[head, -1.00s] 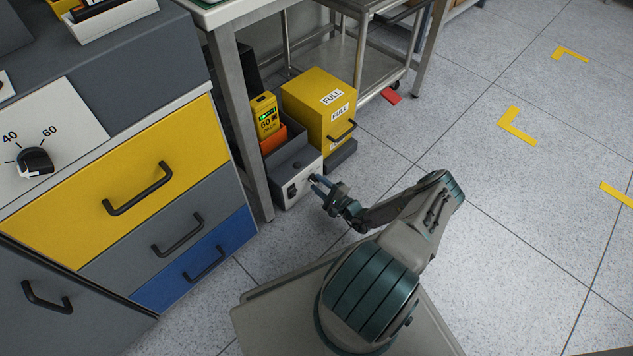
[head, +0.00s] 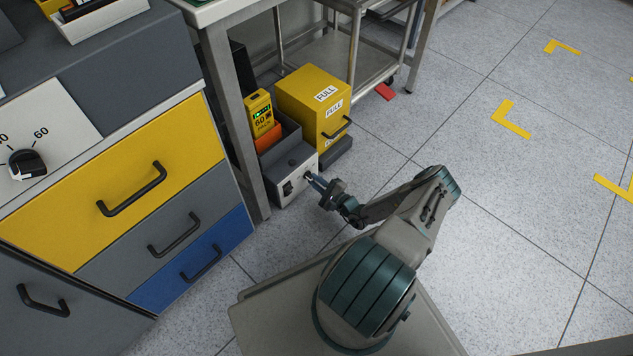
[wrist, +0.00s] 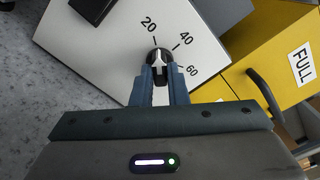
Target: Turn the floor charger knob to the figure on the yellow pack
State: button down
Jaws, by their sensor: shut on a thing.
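The floor charger (head: 299,182) stands on the floor by the bench leg; its pale panel (wrist: 105,50) fills much of the wrist view, with the figures 20, 40 and 60. Its black knob (wrist: 158,54) has a white mark. My gripper (wrist: 160,70) is shut on this knob, one finger on each side. The mark runs roughly along the fingers, apparently nearest 20, but the fingers partly cover the knob. In the head view my gripper (head: 311,177) reaches the panel. The yellow pack (head: 261,115) sits upright in the charger and reads 60, with green lights.
A yellow cabinet (head: 303,110) marked FULL stands just right of the charger. A bench leg (head: 231,120) is close on the left. Another knob (head: 27,164) is on the drawer unit's panel at far left. Open floor lies to the right.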

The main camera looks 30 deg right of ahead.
jog(key=m, duration=0.6)
jog(key=shift+b, duration=0.3)
jog(key=m+b, duration=0.1)
jog(key=m, duration=0.4)
jog(key=shift+m, duration=0.4)
jog(key=m+b, duration=0.1)
jog(key=m, duration=0.9)
jog(key=shift+w+r, duration=0.1)
jog(key=shift+d+m, duration=0.1)
jog(key=shift+m, duration=0.3)
jog(key=c, duration=1.4)
grip_release()
jog(key=shift+c, duration=0.2)
jog(key=p+v, duration=0.3)
jog(key=v, duration=1)
jog(key=shift+s+p, duration=0.4)
jog(key=shift+s, duration=0.05)
